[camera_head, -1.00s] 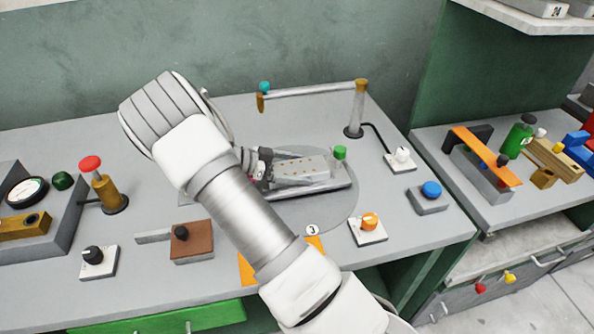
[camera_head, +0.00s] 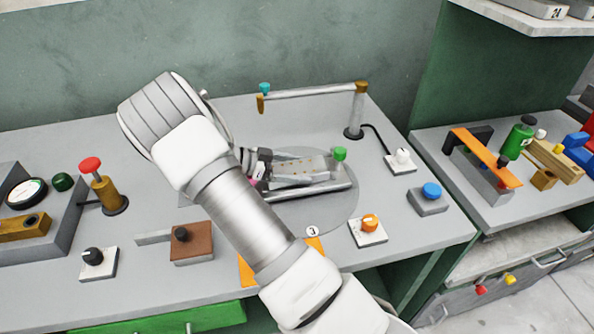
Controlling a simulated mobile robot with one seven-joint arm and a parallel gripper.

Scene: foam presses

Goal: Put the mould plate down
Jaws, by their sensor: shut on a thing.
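The mould plate (camera_head: 303,165) is a narrow grey piece with small brass dots. It is at the middle of the bench, with a green knob (camera_head: 340,153) at its right end. My gripper (camera_head: 328,167) reaches in from the left, and its fingers lie along the plate towards the knob. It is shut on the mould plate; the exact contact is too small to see. Below is a grey bed (camera_head: 325,189) on a round grey disc (camera_head: 338,213). The plate is over the bed, slightly tilted; whether they touch is unclear. My arm hides the left part of the disc.
A horizontal bar on a post (camera_head: 354,120) stands behind the disc. A white switch (camera_head: 401,160), a blue button (camera_head: 431,191) and an orange knob (camera_head: 370,223) are to the right. A brown block (camera_head: 192,243) and a red-topped post (camera_head: 103,190) are to the left.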

